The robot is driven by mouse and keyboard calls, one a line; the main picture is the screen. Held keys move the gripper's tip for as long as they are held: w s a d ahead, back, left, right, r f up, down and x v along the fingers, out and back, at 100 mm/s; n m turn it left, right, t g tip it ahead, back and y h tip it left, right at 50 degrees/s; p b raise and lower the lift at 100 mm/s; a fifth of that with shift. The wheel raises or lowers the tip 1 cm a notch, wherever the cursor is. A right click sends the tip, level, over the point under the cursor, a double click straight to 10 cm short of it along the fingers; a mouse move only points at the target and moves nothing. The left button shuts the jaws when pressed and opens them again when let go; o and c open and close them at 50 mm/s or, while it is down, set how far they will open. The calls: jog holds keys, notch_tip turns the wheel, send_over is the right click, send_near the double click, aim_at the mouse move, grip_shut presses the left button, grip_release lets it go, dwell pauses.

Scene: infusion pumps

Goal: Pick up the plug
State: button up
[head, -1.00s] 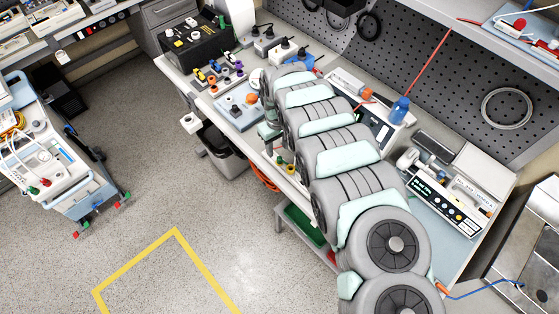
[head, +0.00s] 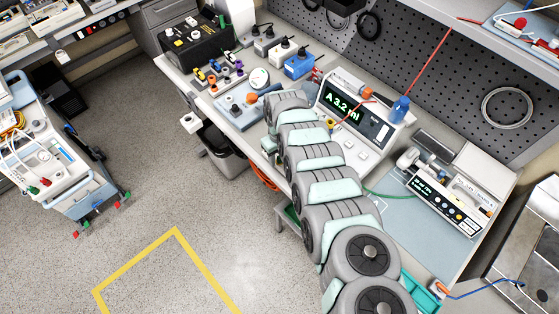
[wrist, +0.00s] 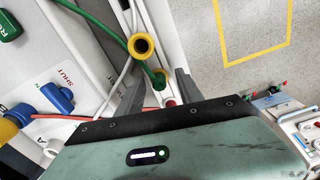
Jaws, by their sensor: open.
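In the wrist view a green plug (wrist: 159,79) on a green lead (wrist: 95,20) lies between the fingertips of my gripper (wrist: 160,84). The fingers are spread, and I cannot tell whether either touches it. A yellow ring-shaped connector (wrist: 142,46) with a dark centre sits just beyond it on a white lead. A red part (wrist: 170,102) shows beneath the green plug, close to the gripper body. In the head view my arm covers the gripper and this plug.
A white panel with a blue valve (wrist: 58,97) and a green knob (wrist: 9,26) lies left in the wrist view. In the head view, a pump (head: 345,100) reading "A 3.2 ml" stands right of my arm. A blue box (head: 299,65) stands behind.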

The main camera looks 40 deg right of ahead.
grip_shut()
dwell(0.5)
